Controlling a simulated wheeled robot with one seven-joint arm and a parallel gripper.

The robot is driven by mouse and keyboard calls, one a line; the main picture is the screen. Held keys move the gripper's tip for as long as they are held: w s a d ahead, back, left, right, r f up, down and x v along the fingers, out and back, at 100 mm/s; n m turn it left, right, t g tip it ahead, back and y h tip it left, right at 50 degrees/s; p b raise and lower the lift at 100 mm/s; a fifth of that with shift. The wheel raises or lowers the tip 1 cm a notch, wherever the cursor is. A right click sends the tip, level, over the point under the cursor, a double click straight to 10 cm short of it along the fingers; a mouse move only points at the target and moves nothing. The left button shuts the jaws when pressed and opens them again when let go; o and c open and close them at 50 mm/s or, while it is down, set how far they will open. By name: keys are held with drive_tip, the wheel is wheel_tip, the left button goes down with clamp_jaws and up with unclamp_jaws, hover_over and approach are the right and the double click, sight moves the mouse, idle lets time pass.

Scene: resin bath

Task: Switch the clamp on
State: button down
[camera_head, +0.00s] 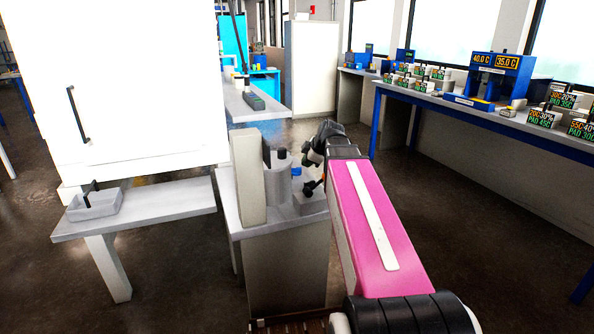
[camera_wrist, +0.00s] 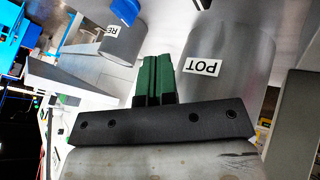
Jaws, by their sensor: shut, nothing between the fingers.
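My gripper shows in the wrist view as two green fingertips (camera_wrist: 153,76) pressed together, shut and empty. Beside them on the right is a grey cylinder labelled POT (camera_wrist: 235,45). In the head view, a grey cylinder with a black top (camera_head: 281,180), likely the same pot, stands on a small cabinet (camera_head: 285,262). My arm reaches to the right side of that cabinet and hides part of its top. A blue part (camera_wrist: 126,10) sits by a second grey cylinder (camera_wrist: 124,42), whose label is partly cut off. I cannot tell which part is the clamp or its switch.
A tall grey panel (camera_head: 249,180) stands left of the pot. A grey shelf (camera_head: 150,208) with a small tray (camera_head: 95,207) lies further left, below a large white cabinet (camera_head: 120,80). A blue-legged bench (camera_head: 480,115) with displays runs along the right. Floor between is clear.

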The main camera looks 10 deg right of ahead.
approach(295, 178)
drive_tip(key=a+f, duration=0.1)
drive_tip(key=f, duration=0.1)
drive_tip(key=w+a+f, duration=0.1)
drive_tip(key=a+f, duration=0.1)
drive_tip(key=shift+w+a, duration=0.15)
drive_tip(key=w, duration=0.3)
drive_tip(key=shift+w+f, duration=0.1)
drive_tip(key=shift+f, duration=0.1)
drive_tip(key=shift+w, duration=0.5)
